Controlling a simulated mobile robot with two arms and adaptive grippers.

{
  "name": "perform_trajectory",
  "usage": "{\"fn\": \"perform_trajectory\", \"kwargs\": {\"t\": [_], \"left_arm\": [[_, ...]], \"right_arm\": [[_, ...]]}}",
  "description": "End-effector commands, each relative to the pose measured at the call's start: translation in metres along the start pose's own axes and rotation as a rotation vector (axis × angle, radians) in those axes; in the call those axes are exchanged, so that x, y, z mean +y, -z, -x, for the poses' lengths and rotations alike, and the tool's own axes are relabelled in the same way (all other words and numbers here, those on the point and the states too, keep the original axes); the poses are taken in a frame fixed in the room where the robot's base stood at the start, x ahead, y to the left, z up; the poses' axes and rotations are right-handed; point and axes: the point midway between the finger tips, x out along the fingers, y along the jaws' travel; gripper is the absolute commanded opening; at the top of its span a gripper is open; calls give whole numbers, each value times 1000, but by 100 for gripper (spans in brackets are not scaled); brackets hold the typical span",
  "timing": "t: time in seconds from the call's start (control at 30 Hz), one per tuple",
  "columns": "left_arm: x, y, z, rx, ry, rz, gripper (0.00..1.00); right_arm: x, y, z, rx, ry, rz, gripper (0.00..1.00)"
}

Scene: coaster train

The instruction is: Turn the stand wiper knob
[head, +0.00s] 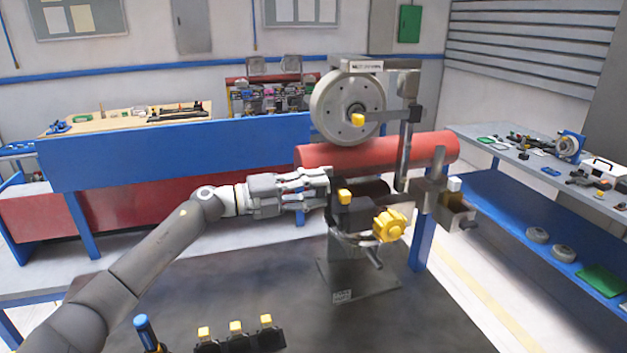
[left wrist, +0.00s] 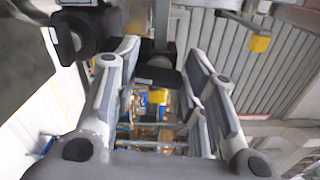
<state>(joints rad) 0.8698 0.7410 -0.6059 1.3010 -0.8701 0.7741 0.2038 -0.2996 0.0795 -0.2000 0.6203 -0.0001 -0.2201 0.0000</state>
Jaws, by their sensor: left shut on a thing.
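The stand (head: 340,268) rises from the dark table and carries a wheel, a red roller and several yellow-marked parts. A large yellow lobed knob (head: 390,225) sits at its front right. A small yellow cap (head: 344,196) sits on a dark block (head: 352,215) left of that knob. My left gripper (head: 326,188) reaches in from the left, its fingers closed at the stand beside the small yellow cap. In the left wrist view a dark piece (left wrist: 155,76) shows between the fingers. I cannot tell which of these is the wiper knob. My right gripper is out of view.
The grey wheel (head: 348,105) and red roller (head: 432,149) stand above and behind my gripper. Several yellow-topped switches (head: 236,327) and a blue-handled tool (head: 144,330) are at the table's near edge. A side bench (head: 545,160) with parts stands at right.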

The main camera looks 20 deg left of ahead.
Motion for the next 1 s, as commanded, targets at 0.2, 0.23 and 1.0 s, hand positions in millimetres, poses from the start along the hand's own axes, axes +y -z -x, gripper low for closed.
{"fn": "perform_trajectory", "kwargs": {"t": [0.2,0.23,1.0], "left_arm": [[-2,-1,0,-3,0,112,15],[-1,-1,0,-3,0,122,15],[0,-1,0,-3,1,181,49]], "right_arm": [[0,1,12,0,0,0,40],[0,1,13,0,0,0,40],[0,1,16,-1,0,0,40]]}}
